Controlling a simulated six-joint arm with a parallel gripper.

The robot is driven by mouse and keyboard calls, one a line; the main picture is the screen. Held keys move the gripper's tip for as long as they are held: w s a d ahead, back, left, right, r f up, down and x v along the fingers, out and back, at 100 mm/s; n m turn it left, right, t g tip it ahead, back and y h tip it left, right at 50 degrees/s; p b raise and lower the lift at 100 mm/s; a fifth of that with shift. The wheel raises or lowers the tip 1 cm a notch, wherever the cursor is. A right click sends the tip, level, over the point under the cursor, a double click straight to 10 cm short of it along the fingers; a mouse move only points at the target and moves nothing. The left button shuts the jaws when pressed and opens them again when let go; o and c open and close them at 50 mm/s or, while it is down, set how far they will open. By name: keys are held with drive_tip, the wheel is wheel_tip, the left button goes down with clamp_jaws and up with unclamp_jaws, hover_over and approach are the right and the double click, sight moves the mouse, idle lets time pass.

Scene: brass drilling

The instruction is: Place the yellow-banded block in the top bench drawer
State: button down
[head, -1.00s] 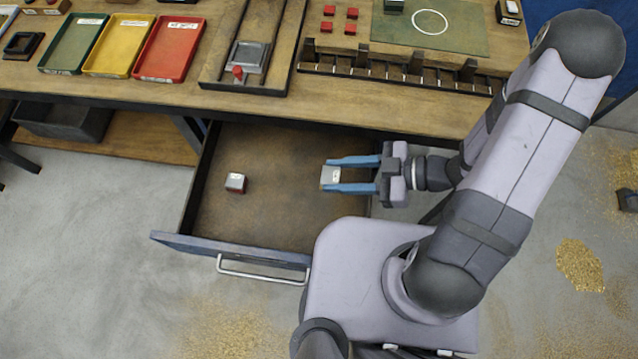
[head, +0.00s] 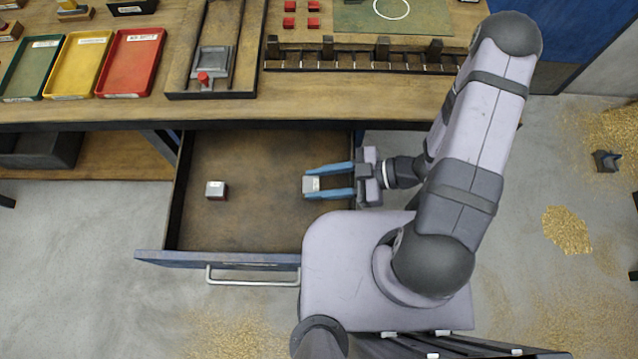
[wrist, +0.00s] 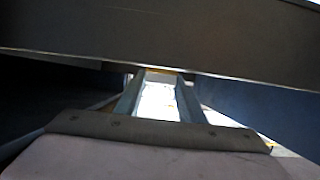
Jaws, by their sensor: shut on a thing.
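My gripper (head: 312,183) is shut on a small pale block (head: 312,184), gripped between its two blue fingers. In the wrist view the held block (wrist: 158,100) is bright between the fingers, with a thin yellow line at its far edge. The open top drawer (head: 260,225) has a blue front and a bare wooden floor. The gripper and block are over the right part of the drawer; I cannot tell how high above the floor. A grey-topped block with a red band (head: 216,190) sits in the drawer's left part.
The bench top (head: 100,112) lies behind the drawer, with green, yellow and red trays (head: 131,64), a vise-like fixture (head: 211,62) and a slotted rack (head: 350,62). The drawer's middle floor is clear. A dark panel (wrist: 170,40) crosses the top of the wrist view.

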drive_tip(key=shift+f, duration=0.9)
drive_tip(key=shift+f+b, duration=0.4)
drive_tip(key=shift+f, duration=0.25)
drive_tip(key=c, duration=1.2)
unclamp_jaws()
drive_tip(key=shift+r+p, duration=0.55)
drive_tip(key=shift+r, duration=0.25)
drive_tip(key=v, duration=0.6)
drive_tip(key=b+v, duration=0.1)
drive_tip(key=v, duration=0.5)
drive_tip(key=shift+d+f, duration=0.1)
drive_tip(key=shift+f, duration=0.15)
